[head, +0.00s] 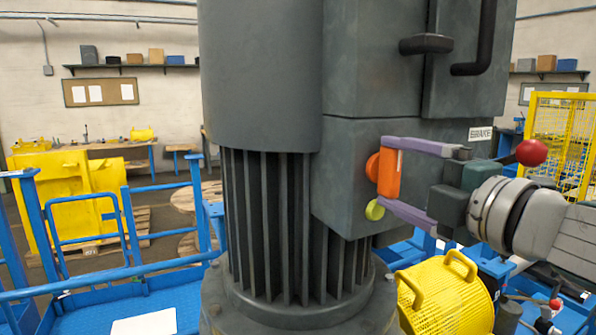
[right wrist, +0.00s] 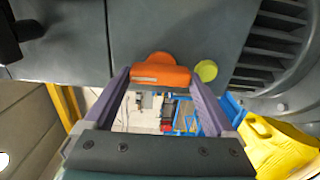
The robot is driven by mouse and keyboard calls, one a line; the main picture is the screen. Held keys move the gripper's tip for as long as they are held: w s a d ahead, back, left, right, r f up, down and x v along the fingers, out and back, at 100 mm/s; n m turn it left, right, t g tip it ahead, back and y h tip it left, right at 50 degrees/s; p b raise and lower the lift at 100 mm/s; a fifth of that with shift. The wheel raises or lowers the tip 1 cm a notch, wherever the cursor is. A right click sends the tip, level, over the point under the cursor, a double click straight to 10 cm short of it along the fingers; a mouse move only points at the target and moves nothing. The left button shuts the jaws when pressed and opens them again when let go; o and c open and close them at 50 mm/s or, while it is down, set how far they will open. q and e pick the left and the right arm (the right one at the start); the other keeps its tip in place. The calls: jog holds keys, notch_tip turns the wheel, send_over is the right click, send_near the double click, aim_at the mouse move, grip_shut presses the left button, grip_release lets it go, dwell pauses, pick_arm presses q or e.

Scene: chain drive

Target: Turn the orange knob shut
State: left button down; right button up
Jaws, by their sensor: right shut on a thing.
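The orange knob (head: 389,172) is on the side of the dark grey motor housing (head: 345,185). It has a round base and a bar-shaped handle, which stands roughly upright in the head view. My right gripper (head: 388,172) has its purple fingers around the handle, one above and one below, and is shut on it. In the right wrist view the knob (right wrist: 160,76) spans the gap between the fingertips (right wrist: 160,80). A small yellow-green button (head: 375,210) sits just below the knob; it also shows in the right wrist view (right wrist: 206,70). My left gripper is not in view.
A red ball-ended lever (head: 531,152) stands by the BRAKE label (head: 481,133), close to my right wrist. Black handles (head: 426,44) stick out above. A yellow ribbed drum (head: 446,298) is below the arm. Blue railings (head: 120,235) stand at left.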

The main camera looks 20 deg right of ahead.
jog(key=o, duration=1)
jog(key=shift+o, duration=0.3)
jog(key=shift+s, duration=0.1)
jog(key=shift+s+f, duration=0.1)
jog(key=shift+s, duration=0.2)
jog(key=s+b, duration=0.4)
jog(key=s, duration=0.5)
jog(key=shift+d, duration=0.35)
